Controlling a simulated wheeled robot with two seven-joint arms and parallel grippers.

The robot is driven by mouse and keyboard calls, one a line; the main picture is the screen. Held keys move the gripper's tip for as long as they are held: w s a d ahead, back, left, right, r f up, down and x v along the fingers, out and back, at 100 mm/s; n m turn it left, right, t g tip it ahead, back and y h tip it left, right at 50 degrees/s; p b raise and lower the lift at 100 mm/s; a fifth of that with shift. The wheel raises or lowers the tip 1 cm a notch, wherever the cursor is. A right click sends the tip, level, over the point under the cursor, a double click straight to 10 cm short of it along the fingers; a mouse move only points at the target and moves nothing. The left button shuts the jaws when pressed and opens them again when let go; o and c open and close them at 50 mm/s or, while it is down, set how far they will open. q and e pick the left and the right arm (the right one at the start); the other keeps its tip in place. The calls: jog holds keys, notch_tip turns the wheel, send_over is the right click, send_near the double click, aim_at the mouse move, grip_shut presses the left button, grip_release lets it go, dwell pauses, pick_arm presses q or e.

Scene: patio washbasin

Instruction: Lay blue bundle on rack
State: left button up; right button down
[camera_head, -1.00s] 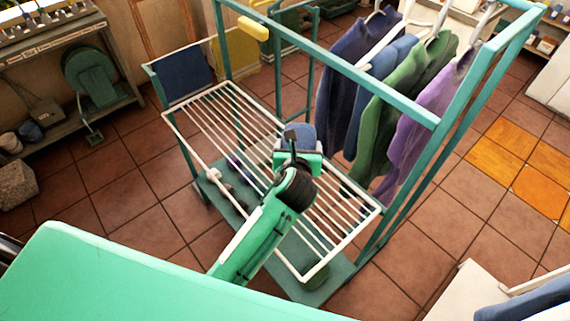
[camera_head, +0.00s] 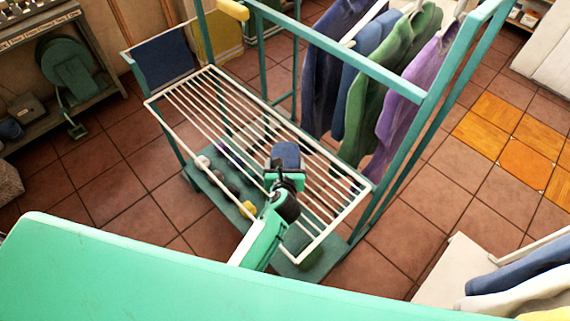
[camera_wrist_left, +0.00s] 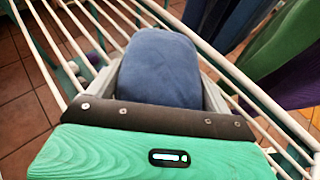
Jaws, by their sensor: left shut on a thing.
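The blue bundle (camera_wrist_left: 160,68) is a rounded dark-blue cloth roll, held between the fingers of my left gripper (camera_wrist_left: 160,95) in the left wrist view. In the head view the bundle (camera_head: 286,154) shows just beyond my left gripper (camera_head: 284,172), over the right half of the rack. The rack (camera_head: 196,102) is a white frame of parallel bars on a green wheeled stand. Rack bars run beneath and on both sides of the bundle in the wrist view. I cannot tell whether the bundle touches them. My right gripper is not in view.
Blue, green and purple garments (camera_head: 398,100) hang from the teal rail (camera_head: 335,55) behind the rack. A white surface with folded cloths (camera_head: 520,285) is at lower right. The rack's left half is bare.

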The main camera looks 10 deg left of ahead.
pick_arm(q)
jog(key=o, duration=0.9)
jog(key=shift+f, duration=0.1)
jog(key=shift+s+r, duration=0.15)
jog(key=shift+r, duration=0.05)
jog(key=v, duration=1.1)
jog(key=shift+s+r+b, duration=0.15)
jog(key=shift+s+b, duration=0.15)
jog(key=shift+b, duration=0.1)
